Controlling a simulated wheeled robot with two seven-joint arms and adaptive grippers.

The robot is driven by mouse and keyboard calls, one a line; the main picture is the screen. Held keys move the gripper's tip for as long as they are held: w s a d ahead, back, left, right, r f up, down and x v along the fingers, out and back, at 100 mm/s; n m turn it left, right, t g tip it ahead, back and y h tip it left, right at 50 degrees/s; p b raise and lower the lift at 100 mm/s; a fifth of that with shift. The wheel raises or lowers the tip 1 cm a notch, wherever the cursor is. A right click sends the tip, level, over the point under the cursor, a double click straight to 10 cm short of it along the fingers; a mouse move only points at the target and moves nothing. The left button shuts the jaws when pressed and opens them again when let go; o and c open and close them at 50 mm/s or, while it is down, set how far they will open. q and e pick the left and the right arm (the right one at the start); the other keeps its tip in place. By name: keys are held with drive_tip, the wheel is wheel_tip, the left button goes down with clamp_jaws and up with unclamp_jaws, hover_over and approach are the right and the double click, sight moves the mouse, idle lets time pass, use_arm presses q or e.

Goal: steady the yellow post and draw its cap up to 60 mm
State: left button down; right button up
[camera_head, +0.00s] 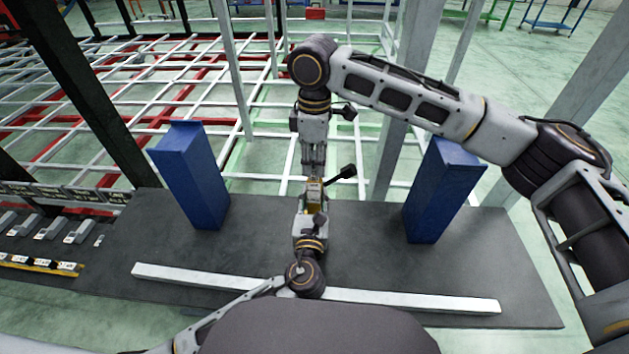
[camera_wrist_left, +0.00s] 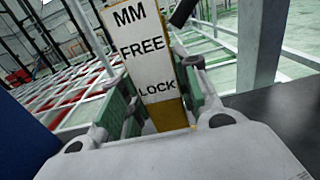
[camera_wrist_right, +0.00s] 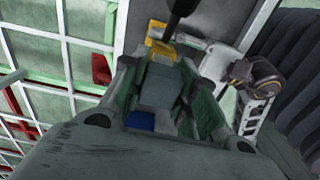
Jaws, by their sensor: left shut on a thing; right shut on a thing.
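The yellow post (camera_head: 315,207) stands at the middle of the dark bench, mostly hidden by my grippers. In the left wrist view its white label (camera_wrist_left: 145,45) reads "MM", "FREE" and "LOCK", with yellow (camera_wrist_left: 168,115) below. My left gripper (camera_head: 312,212) is shut around the post from the near side. My right gripper (camera_head: 314,172) comes down from above and is shut at the post's top, where the cap is; the cap is hard to make out. In the right wrist view a grey block sits between the fingers (camera_wrist_right: 160,90), with yellow (camera_wrist_right: 160,42) beyond. A black-knobbed lever (camera_head: 345,173) sticks out right.
Blue blocks stand left (camera_head: 190,180) and right (camera_head: 440,195) of the post. A long white bar (camera_head: 410,300) lies along the bench's (camera_head: 500,260) near side. Grey uprights and the white and red chassis frame (camera_head: 180,90) rise behind. Small grey parts (camera_head: 50,228) sit far left.

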drive_tip(key=shift+r, duration=1.15)
idle(0.7)
drive_tip(key=o, duration=1.1)
drive_tip(key=shift+f, duration=0.1)
drive_tip(key=shift+r, duration=3.55)
drive_tip(key=shift+c, duration=0.3)
